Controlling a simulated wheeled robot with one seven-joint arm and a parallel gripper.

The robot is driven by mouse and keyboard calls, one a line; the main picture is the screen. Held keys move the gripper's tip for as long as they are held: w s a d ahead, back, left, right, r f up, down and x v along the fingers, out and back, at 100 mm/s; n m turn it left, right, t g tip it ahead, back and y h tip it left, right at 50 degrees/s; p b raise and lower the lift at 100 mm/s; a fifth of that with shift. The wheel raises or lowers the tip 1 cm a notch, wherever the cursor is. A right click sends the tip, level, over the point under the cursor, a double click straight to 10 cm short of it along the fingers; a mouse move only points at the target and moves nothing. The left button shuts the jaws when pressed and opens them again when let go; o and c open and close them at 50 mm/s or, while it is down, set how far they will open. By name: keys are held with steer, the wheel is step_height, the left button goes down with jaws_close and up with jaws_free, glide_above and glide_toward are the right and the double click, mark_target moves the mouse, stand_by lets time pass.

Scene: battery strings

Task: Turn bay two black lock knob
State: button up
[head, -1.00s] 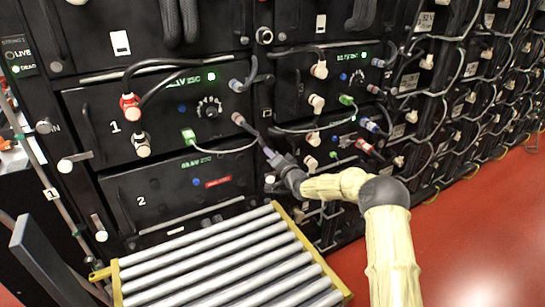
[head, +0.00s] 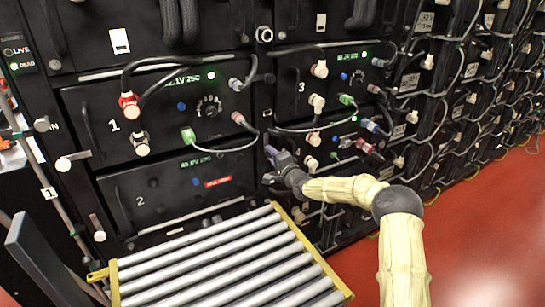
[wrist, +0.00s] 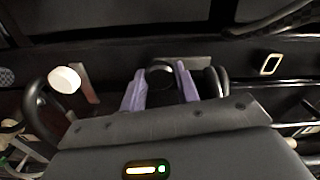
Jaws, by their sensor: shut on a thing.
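The bay two module (head: 170,200), marked 2, is a black drawer front in the lower left of the rack in the head view. My gripper (head: 270,153) is at the right end of this module, beside the rack post. In the wrist view my gripper (wrist: 161,88) has its two purple fingers on either side of a short round black knob (wrist: 160,72), and is shut on it. The knob's front shows between the fingertips. In the head view the knob is hidden behind my gripper, and its turn angle cannot be told.
A roller table (head: 215,265) with yellow side rails stands in front of bay two. A white-ended lever (wrist: 66,80) is left of the fingers in the wrist view. Cables hang from bay one (head: 150,115) and bay three (head: 305,90). Red floor (head: 480,230) is open at right.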

steer(key=o, duration=1)
steer(key=shift+c, duration=0.2)
steer(key=shift+s+d, duration=0.1)
steer(key=v, duration=1.7)
steer(key=shift+d, duration=0.1)
